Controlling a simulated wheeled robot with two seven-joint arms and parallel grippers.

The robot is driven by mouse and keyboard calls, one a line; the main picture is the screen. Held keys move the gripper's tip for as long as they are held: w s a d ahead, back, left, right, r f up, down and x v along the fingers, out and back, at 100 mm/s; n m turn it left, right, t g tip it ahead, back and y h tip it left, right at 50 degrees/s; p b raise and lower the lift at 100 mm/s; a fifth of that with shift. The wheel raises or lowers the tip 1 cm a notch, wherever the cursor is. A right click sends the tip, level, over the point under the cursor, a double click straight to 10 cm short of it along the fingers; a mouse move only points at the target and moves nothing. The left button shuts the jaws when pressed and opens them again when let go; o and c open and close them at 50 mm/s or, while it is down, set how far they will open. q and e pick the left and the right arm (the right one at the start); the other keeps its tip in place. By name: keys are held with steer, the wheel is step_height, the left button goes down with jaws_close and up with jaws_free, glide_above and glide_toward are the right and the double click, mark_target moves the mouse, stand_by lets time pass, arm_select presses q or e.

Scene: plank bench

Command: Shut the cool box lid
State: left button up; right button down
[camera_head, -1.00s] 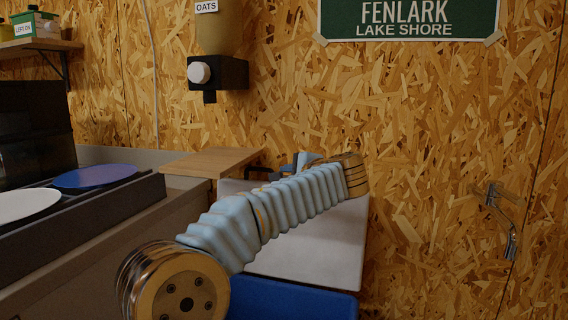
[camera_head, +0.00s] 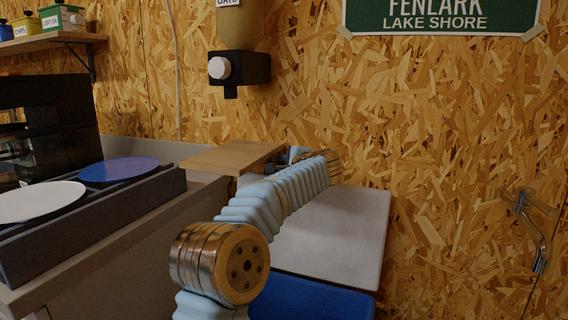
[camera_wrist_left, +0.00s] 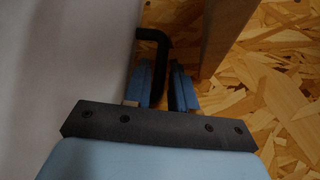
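The cool box shows at the bottom of the head view as a blue body (camera_head: 312,297). Its pale grey lid (camera_head: 345,235) is a broad panel behind the body, near the board wall, and is open. In the left wrist view the lid (camera_wrist_left: 65,60) fills the left side, with a black bent handle (camera_wrist_left: 155,37) at its edge. My left gripper (camera_wrist_left: 161,80) has its two blue fingers close together on either side of the handle bar and looks shut on it. In the head view my arm partly hides the lid, and the fingers are mostly hidden behind it. My right gripper is not in view.
A wooden board (camera_head: 232,157) juts out beside the lid's upper left. The counter at left holds a dark rack with a blue plate (camera_head: 118,169) and a white plate (camera_head: 40,201). A dispenser (camera_head: 238,68) and a metal hook (camera_head: 535,235) are on the wall.

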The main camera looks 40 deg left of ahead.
arm_select(q)
jaws_close()
steer(key=shift+f, duration=0.1)
stand_by(0.3)
